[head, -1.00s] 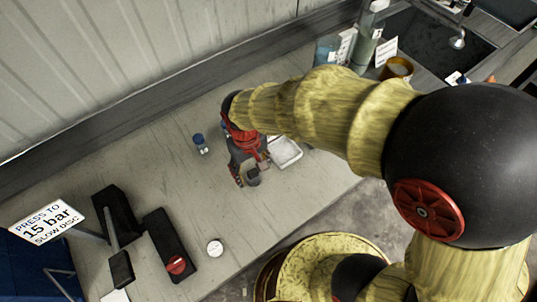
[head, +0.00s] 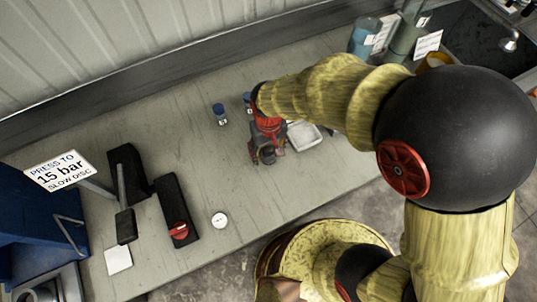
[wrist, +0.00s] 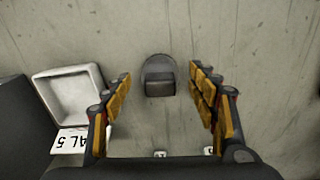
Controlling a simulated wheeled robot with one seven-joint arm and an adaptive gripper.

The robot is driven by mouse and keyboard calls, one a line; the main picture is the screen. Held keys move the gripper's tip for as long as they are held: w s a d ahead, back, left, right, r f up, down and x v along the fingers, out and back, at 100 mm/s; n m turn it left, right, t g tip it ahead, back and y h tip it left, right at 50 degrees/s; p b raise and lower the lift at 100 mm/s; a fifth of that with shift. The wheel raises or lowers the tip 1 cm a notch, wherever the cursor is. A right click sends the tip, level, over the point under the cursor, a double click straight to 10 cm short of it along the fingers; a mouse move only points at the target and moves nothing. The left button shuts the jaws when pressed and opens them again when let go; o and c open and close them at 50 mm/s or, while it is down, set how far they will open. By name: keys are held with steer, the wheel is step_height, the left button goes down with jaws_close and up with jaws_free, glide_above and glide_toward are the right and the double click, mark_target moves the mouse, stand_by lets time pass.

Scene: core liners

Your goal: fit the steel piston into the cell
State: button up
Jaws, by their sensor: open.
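A dark grey, rounded metal piece (wrist: 159,76), which looks like the steel piston, stands on the bench. In the wrist view it sits between and beyond my two fingers, with bench visible on both sides. My gripper (wrist: 160,88) is open and points down at it, and neither finger touches it in that view.
A white tray (head: 304,136) is close beside my gripper, with a label (wrist: 72,142) near it. A black device with a red knob (head: 179,230), a white disc (head: 219,220) and a pressure sign (head: 60,171) are left.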

steer(key=c, duration=0.4)
steer(key=c, duration=1.1)
steer(key=shift+r, duration=0.1)
jaws_close()
